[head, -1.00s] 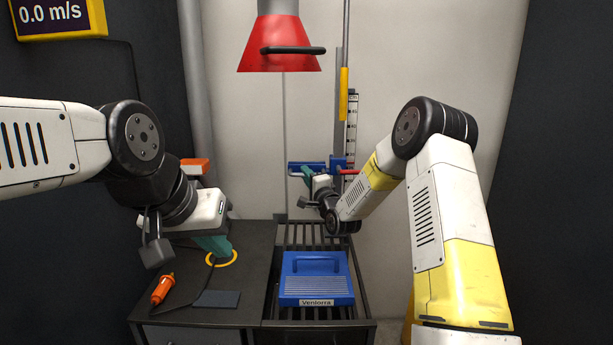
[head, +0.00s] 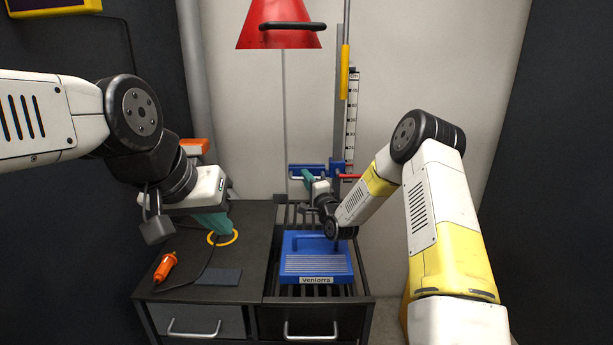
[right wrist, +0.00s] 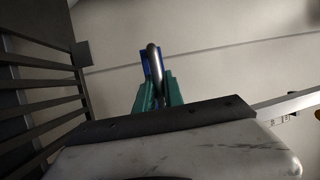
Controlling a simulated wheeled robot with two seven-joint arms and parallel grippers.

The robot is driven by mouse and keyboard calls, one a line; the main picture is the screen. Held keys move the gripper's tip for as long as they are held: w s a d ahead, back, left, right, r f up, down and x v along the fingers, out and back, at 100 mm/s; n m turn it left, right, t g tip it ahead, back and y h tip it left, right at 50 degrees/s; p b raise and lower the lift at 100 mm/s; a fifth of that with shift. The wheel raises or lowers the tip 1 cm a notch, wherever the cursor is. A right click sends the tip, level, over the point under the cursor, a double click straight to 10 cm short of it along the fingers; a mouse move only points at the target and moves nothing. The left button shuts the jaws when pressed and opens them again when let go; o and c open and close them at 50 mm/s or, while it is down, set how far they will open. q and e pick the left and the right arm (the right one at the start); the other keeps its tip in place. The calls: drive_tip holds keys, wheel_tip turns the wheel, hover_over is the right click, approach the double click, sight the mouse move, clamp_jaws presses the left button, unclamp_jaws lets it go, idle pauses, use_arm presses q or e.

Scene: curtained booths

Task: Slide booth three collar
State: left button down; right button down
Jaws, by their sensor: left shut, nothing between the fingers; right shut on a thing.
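The blue collar (head: 338,172) sits on the upright post beside a black-and-white scale (head: 351,120), low on the scale. A red lever (head: 350,176) sticks out to its right. A blue bar extends left from it, with a metal handle. My right gripper (head: 307,180) has its teal fingers shut on the handle; in the right wrist view the metal handle (right wrist: 153,60) stands between the teal fingers, with blue behind. My left gripper (head: 217,229) is shut and empty, low over a yellow ring (head: 223,238) on the dark bench.
A blue case (head: 316,265) labelled Ventorra lies on a slatted rack below my right gripper. An orange tool (head: 165,266) with a cable and a dark pad (head: 218,277) lie on the bench. A red hood (head: 281,25) hangs above. Dark curtains stand at both sides.

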drive_tip(key=c, duration=1.5)
unclamp_jaws()
drive_tip(key=shift+o, duration=0.2)
drive_tip(key=v, duration=0.8)
drive_tip(key=shift+w+r, duration=0.1)
drive_tip(key=shift+w, duration=0.05)
